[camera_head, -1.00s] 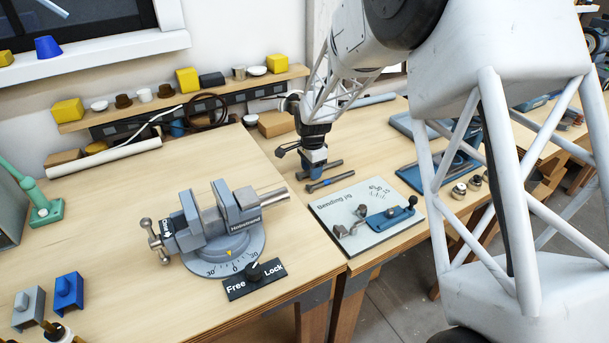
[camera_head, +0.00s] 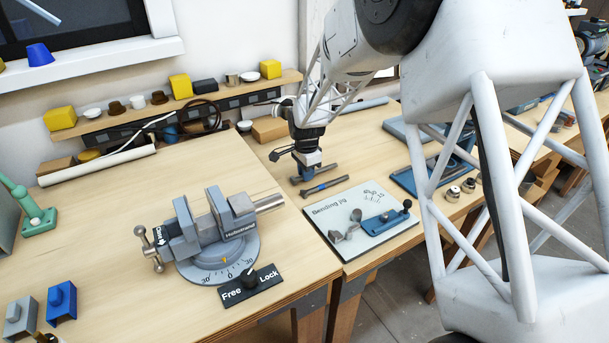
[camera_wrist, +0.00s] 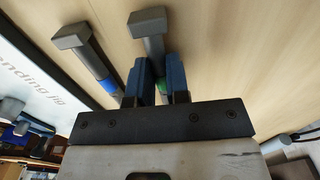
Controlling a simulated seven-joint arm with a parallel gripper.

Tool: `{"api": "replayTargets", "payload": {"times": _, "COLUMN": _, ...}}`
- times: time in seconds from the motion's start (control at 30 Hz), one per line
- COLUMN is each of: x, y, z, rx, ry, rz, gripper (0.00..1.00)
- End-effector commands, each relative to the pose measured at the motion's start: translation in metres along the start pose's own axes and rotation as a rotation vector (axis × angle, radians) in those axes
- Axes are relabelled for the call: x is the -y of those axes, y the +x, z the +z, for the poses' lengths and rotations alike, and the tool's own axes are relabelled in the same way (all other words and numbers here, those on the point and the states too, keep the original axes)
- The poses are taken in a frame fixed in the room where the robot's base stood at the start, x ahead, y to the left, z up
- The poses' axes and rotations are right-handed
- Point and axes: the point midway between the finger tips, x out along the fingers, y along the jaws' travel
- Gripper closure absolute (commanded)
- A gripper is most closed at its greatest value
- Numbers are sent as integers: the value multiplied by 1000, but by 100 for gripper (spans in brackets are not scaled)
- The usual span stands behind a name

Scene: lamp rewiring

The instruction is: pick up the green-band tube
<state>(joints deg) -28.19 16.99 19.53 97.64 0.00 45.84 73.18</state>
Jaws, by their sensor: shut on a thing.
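The green-band tube (camera_wrist: 149,38) is a grey bar with a square end, and a bit of its green band shows between my fingers in the wrist view. My gripper (camera_wrist: 159,76) has its two blue fingers on either side of the tube and is shut on it. In the head view my gripper (camera_head: 307,174) is low at the back of the bench, with the tube (camera_head: 327,169) partly hidden behind it. I cannot tell whether the tube touches the bench. A similar tube with a blue band (camera_wrist: 90,60) lies beside it, apart from my fingers; it also shows in the head view (camera_head: 326,186).
The bending jig (camera_head: 358,220) lies just in front of the tubes. A shelf of small parts (camera_head: 160,108) runs along the wall.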

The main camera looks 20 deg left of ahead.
Motion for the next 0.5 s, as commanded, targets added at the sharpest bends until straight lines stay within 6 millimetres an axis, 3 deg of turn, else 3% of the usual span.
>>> {"api": "replayTargets", "payload": {"times": 0.5, "x": 0, "y": -68, "z": 0, "rx": -1, "ry": 0, "rz": -2, "gripper": 100}}
